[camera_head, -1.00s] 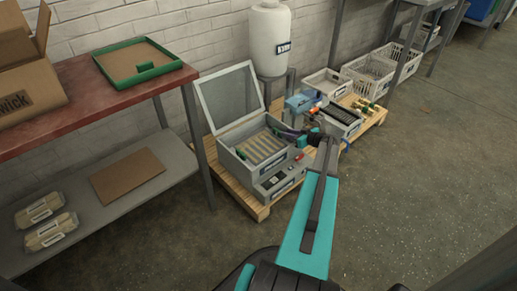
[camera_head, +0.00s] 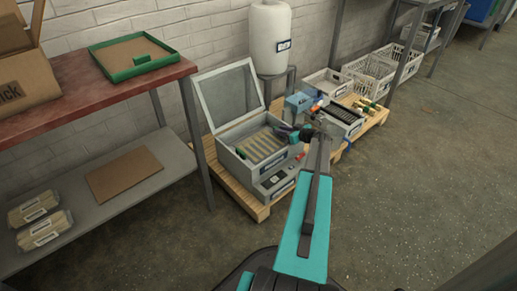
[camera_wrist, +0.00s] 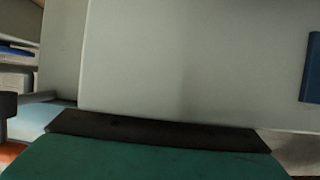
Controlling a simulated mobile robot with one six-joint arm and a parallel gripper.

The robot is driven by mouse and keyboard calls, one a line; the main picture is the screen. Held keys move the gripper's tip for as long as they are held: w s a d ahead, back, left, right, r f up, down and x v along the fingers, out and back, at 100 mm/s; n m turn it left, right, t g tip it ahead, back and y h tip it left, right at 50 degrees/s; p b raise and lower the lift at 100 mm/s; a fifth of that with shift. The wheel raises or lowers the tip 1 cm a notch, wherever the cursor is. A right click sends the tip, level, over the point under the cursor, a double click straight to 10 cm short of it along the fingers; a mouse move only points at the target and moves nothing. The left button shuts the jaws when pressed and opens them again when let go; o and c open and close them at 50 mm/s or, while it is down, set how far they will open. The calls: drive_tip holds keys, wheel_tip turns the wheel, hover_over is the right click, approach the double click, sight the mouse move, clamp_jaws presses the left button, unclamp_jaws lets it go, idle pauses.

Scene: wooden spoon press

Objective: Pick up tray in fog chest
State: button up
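The fog chest (camera_head: 243,161) is a pale grey box on a wooden pallet, with its framed lid tilted up and back. Inside lies a tray with several pale wooden strips (camera_head: 262,146); its right end is partly hidden by my gripper. My gripper (camera_head: 287,130) is at the chest's upper right rim, small and partly hidden by my wrist, so I cannot tell whether it touches. In the wrist view a plain pale grey surface (camera_wrist: 190,60) fills most of the picture, above a green part with a dark edge. Whether the gripper is open or shut does not show.
Another machine (camera_head: 341,119) with a dark top and small parts stands right of the chest. A white barrel (camera_head: 269,38) stands behind. A red-topped table (camera_head: 60,105) with a green-rimmed board (camera_head: 125,52) is at left. The floor at right is clear.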

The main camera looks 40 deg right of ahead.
idle(0.5)
clamp_jaws()
drive_tip(key=shift+r, duration=0.15)
wheel_tip(320, 180, up, 10)
drive_tip(key=p, duration=0.5)
idle(0.7)
